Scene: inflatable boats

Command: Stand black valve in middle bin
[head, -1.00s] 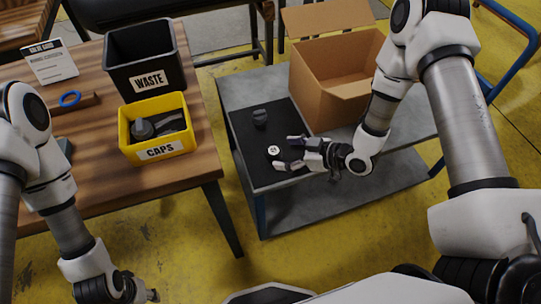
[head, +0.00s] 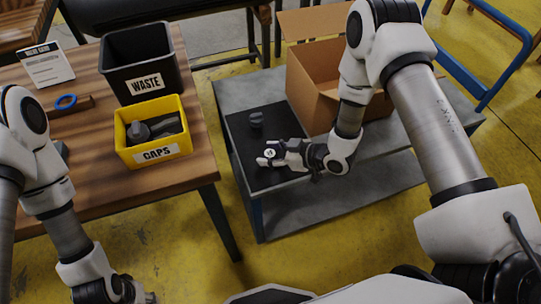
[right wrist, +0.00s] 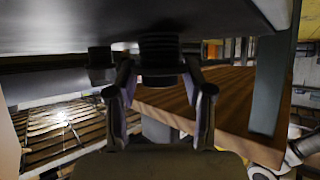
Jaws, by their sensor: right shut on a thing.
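A dark valve (right wrist: 158,50) with a ribbed body and a white marked top (head: 270,153) stands on the black mat (head: 240,135) on the grey cart. My right gripper (head: 271,157) is shut on it, with one finger on each side in the right wrist view, which shows the scene upside down. A second dark grey valve (head: 256,120) stands on the mat behind it, apart from the gripper; it also shows in the right wrist view (right wrist: 101,58). My left gripper (head: 146,298) is at the bottom edge, partly cut off, and its opening cannot be made out.
A yellow CAPS bin (head: 126,155) with dark parts inside stands on the wooden table (head: 95,185). A black WASTE bin (head: 112,75) is behind it, near a blue ring (head: 66,101) and a sign (head: 46,64). An open cardboard box (head: 307,95) stands on the cart beside the mat.

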